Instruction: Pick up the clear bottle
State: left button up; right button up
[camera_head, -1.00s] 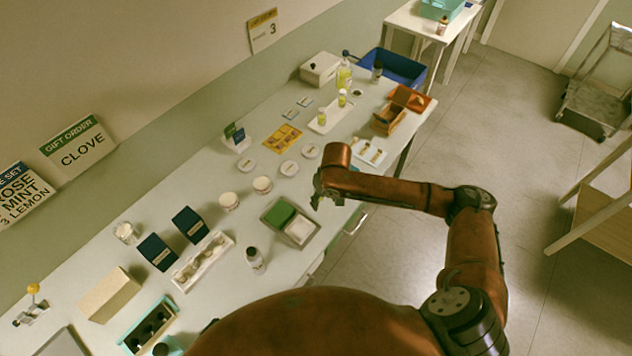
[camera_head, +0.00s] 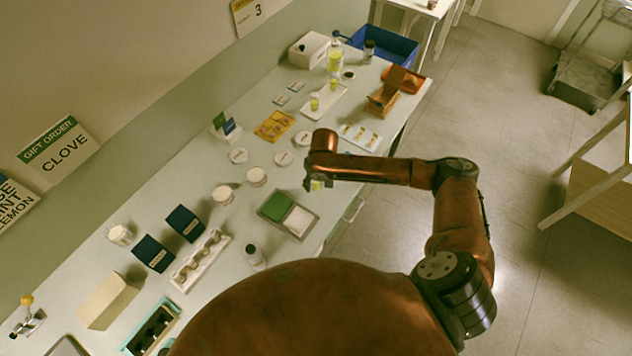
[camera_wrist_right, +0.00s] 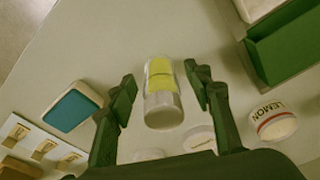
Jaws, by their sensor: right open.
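A clear bottle with a yellow band or label (camera_wrist_right: 160,90) shows in the right wrist view, between the two fingers of my right gripper (camera_wrist_right: 162,98). The fingers are apart, with a visible gap on each side of the bottle. In the head view my right gripper (camera_head: 316,184) is over the table's front part, beyond the green-and-white tray (camera_head: 269,219). A small yellow patch of the bottle (camera_head: 317,186) shows at the gripper; the rest is hidden there. My left gripper is out of view.
A blue-topped white block (camera_wrist_right: 73,106) and a jar marked LEMON (camera_wrist_right: 274,122) are near the bottle. Open floor lies right.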

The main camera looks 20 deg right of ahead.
jog(key=shift+f, duration=0.35)
jog(key=shift+a, duration=0.1)
jog(key=c, duration=1.1)
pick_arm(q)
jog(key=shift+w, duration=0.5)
pick_arm(e)
grip_shut()
